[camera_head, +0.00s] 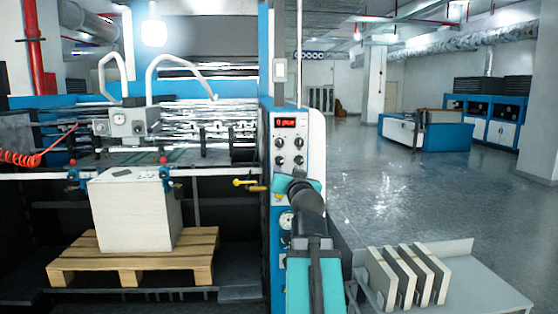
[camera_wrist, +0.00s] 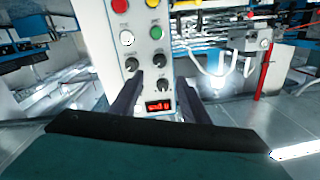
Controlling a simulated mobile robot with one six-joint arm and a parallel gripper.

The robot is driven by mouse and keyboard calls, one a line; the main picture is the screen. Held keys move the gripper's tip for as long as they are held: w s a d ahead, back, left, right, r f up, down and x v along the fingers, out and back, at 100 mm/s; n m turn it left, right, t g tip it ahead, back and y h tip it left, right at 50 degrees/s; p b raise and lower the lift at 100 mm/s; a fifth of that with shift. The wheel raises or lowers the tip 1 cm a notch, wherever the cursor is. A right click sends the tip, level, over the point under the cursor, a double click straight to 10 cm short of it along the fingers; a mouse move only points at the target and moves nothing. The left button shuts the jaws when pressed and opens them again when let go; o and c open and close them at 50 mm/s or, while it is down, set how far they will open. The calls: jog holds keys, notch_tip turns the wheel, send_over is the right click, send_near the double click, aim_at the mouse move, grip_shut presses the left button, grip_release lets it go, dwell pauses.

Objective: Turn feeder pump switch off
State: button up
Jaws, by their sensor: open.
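The control panel (camera_head: 314,150) is on the blue and white machine column. It has a red-lit display (camera_head: 289,122) with several black rotary knobs (camera_head: 291,151) below. In the wrist view, the panel (camera_wrist: 143,45) appears upside down, with the display (camera_wrist: 158,107) low and the knobs (camera_wrist: 131,64) above it. The labels are too small to read, so I cannot tell which knob is the feeder pump switch. My gripper (camera_wrist: 157,96) is open, its two dark fingers apart in front of the panel around the display and lower knobs. Nothing is between them; contact is not visible.
Red, yellow, green and white buttons (camera_wrist: 127,38) sit beyond the knobs. A yellow-handled valve (camera_head: 245,183) is left of the column. A paper stack (camera_head: 135,215) stands on a wooden pallet (camera_head: 120,262). Upright boards (camera_head: 405,275) stand at right; the floor behind is clear.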

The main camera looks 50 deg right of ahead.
aim_at(281, 162)
jog(key=shift+p+x, duration=2.45)
jog(key=shift+x, duration=3.3)
jog(key=shift+c, duration=0.5)
